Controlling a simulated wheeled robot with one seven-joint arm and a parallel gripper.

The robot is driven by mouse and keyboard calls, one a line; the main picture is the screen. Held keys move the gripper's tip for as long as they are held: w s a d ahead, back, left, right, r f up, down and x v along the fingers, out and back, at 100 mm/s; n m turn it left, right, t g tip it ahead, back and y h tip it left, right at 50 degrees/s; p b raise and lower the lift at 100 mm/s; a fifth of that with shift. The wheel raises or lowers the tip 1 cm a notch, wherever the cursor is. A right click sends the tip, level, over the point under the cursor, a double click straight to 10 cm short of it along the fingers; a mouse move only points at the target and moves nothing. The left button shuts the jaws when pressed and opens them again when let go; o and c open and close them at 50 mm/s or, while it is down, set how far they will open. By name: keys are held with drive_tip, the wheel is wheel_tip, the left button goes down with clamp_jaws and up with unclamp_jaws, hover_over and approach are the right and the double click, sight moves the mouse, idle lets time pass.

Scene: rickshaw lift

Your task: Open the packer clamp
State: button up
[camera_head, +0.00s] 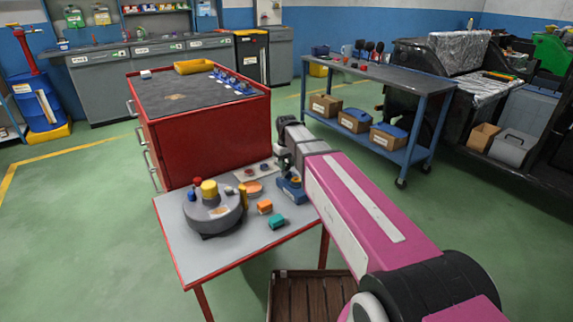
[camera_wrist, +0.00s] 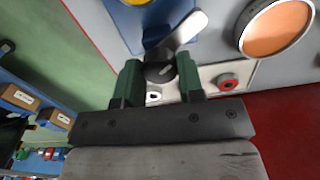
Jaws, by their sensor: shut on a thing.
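The packer clamp is a blue fixture (camera_head: 292,189) at the right rear edge of the small grey table, partly hidden by my arm. In the wrist view its blue body (camera_wrist: 140,30) shows at the top, with a silver lever (camera_wrist: 184,30) ending in a dark rounded knob (camera_wrist: 160,72). My gripper (camera_wrist: 158,76) has its two green fingers on either side of this knob and is shut on it. The lever slants away from the fingers towards the top right. In the head view my fingertips are hard to make out.
The small table (camera_head: 245,257) also holds a round grey device (camera_head: 212,212) with coloured knobs, an orange block (camera_head: 265,207), a teal block (camera_head: 277,222) and an orange disc (camera_wrist: 275,27). A red cabinet (camera_head: 210,147) stands behind, and a blue trolley (camera_head: 400,84) stands right.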

sight(287, 165)
drive_tip(key=m, duration=0.6)
drive_tip(key=shift+m, duration=0.3)
idle(0.4)
drive_tip(key=o, duration=0.9)
drive_tip(key=shift+r, duration=0.1)
wheel_tip(287, 165, up, 11)
drive_tip(key=shift+f, duration=0.15)
